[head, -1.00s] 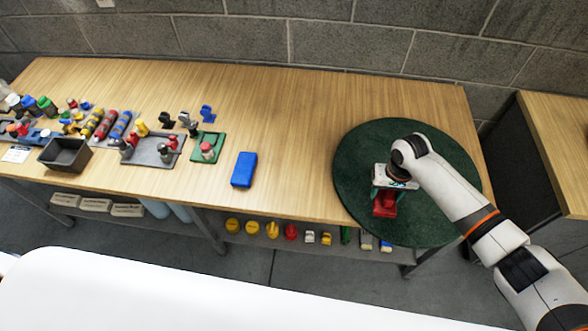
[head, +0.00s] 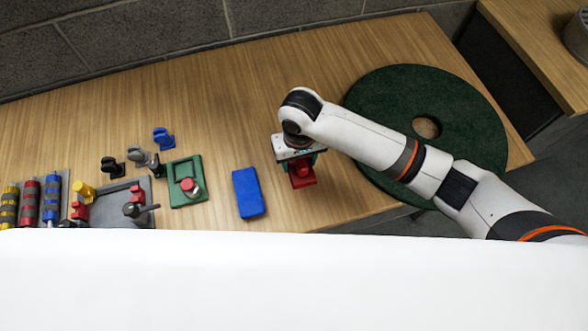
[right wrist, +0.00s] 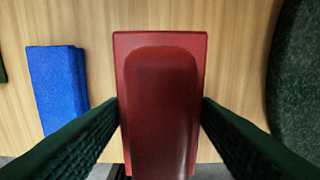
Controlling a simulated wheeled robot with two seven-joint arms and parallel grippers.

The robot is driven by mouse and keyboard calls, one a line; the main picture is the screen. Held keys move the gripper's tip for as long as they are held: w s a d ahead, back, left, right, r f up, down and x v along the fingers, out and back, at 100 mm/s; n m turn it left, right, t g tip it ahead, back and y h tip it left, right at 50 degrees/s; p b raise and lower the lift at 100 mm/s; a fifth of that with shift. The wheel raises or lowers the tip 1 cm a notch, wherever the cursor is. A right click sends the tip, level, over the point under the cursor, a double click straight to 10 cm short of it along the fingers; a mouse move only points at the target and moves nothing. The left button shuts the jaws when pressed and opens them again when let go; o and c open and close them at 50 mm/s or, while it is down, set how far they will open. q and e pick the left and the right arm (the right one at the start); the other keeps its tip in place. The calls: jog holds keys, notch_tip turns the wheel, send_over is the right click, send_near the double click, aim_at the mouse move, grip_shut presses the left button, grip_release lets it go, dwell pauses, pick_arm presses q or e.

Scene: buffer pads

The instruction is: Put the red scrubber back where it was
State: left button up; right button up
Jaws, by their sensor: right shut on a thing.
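The red scrubber (head: 301,174) is in my right gripper (head: 300,161), over the wooden table between the blue block and the green disc. In the right wrist view the scrubber (right wrist: 160,100) sits between the two dark finger pads of my right gripper (right wrist: 161,108), which press on its sides. Whether it touches the table cannot be told. My left gripper is not in view.
The round green pad (head: 455,105) with a centre hole lies at the right. A blue block (head: 248,193) lies left of the scrubber. Further left are a green tray (head: 186,193), small blue, black and grey tools, and a grey tray (head: 112,192). Bare wood (head: 225,110) lies behind.

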jog(key=f, duration=0.2)
jog(key=shift+s+d+f, duration=0.1)
jog(key=shift+d+f, duration=0.15)
jog(key=shift+f, duration=0.05)
jog(key=shift+a+f, duration=0.15)
jog(key=shift+f, duration=1.95)
jog(key=o, duration=0.9)
jog(key=shift+f, duration=0.15)
notch_tip(320, 180, up, 12)
jog(key=shift+r, duration=0.15)
